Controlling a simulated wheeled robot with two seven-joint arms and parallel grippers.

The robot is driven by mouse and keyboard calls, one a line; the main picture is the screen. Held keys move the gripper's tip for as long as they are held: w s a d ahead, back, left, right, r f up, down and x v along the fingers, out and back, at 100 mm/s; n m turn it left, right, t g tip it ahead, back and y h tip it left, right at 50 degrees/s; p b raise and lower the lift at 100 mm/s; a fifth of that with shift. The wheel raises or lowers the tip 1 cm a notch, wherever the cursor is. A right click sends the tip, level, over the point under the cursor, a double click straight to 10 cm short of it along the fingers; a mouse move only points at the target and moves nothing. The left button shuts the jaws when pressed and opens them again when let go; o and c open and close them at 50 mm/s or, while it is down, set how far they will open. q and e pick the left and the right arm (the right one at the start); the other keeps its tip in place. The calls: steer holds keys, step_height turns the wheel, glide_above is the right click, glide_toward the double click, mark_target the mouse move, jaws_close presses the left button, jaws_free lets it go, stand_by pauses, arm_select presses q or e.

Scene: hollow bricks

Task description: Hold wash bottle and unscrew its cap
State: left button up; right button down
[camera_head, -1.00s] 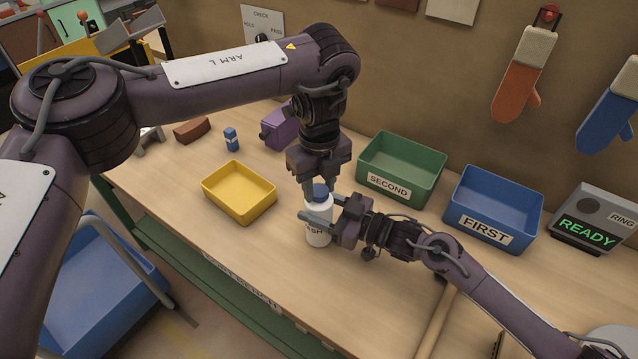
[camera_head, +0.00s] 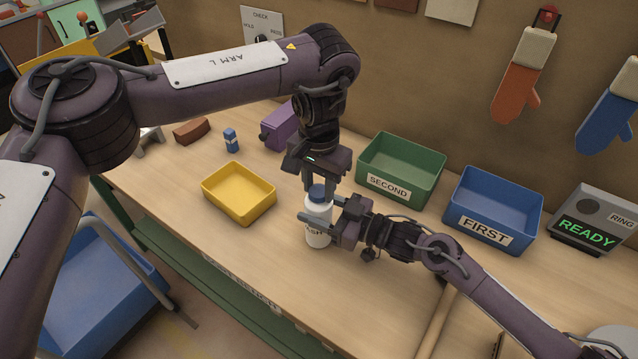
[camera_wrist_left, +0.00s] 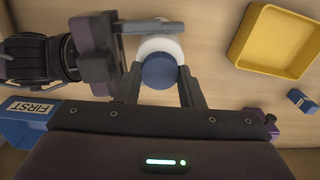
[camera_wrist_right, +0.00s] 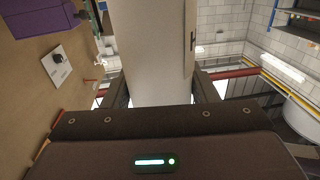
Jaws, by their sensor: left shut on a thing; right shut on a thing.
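The white wash bottle (camera_head: 317,224) stands upright on the workbench, its dark label partly covered by a finger of my right gripper. Its blue cap (camera_head: 318,193) is on top. My right gripper (camera_head: 322,208) comes in from the right and is shut around the bottle's body. The bottle's white side fills the middle of the right wrist view (camera_wrist_right: 160,50). My left gripper (camera_head: 320,183) points down from above, its fingers on either side of the cap and shut on it. The left wrist view shows the blue cap (camera_wrist_left: 157,71) between the fingertips.
A yellow tray (camera_head: 226,205) lies left of the bottle. A green SECOND bin (camera_head: 380,190) and a blue FIRST bin (camera_head: 465,230) stand behind and to the right. A small blue item (camera_head: 231,140) and a purple object (camera_head: 278,127) are farther back. Bench in front of the bottle is clear.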

mark_target(319, 190)
arm_select(q)
steer(key=shift+r, duration=0.2)
stand_by(0.6)
steer(key=shift+r, duration=0.95)
steer(key=shift+r, duration=0.1)
steer(key=shift+r, duration=1.9)
arm_select(e)
steer(key=shift+c, duration=2.4)
jaws_free()
steer(key=shift+d, duration=0.1)
